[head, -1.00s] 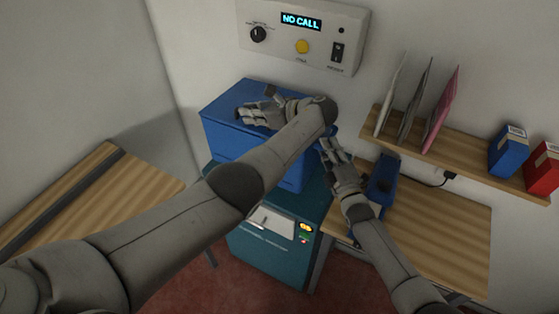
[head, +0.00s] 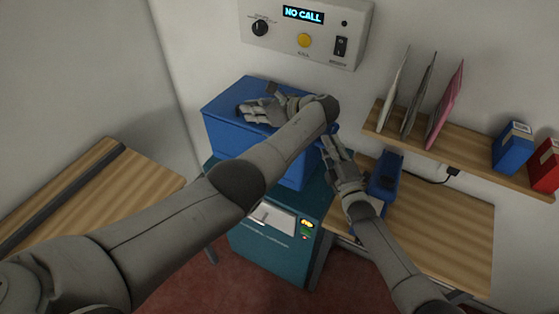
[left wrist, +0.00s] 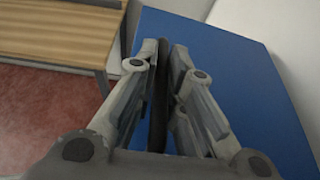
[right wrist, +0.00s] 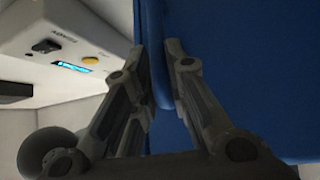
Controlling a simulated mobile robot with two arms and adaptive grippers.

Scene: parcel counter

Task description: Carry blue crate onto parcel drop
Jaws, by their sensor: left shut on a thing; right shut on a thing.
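The blue crate (head: 230,138) is on or just above the top of a teal cabinet (head: 265,250), which looks like the parcel drop; any gap beneath is hidden by my left arm. My left gripper (head: 248,110) reaches over the crate's top and is shut on a dark edge or handle, which shows between the fingers in the left wrist view (left wrist: 162,85). My right gripper (head: 331,143) is at the crate's right side. In the right wrist view, its fingers (right wrist: 160,75) are shut on a blue rim or handle of the crate (right wrist: 230,70).
A control panel (head: 285,45) reading NO CALL hangs on the wall behind. A wooden shelf (head: 465,160) with envelopes and small boxes is at right. Below it a wooden counter (head: 445,235) holds a blue device (head: 386,172). Another wooden table (head: 90,195) stands at left.

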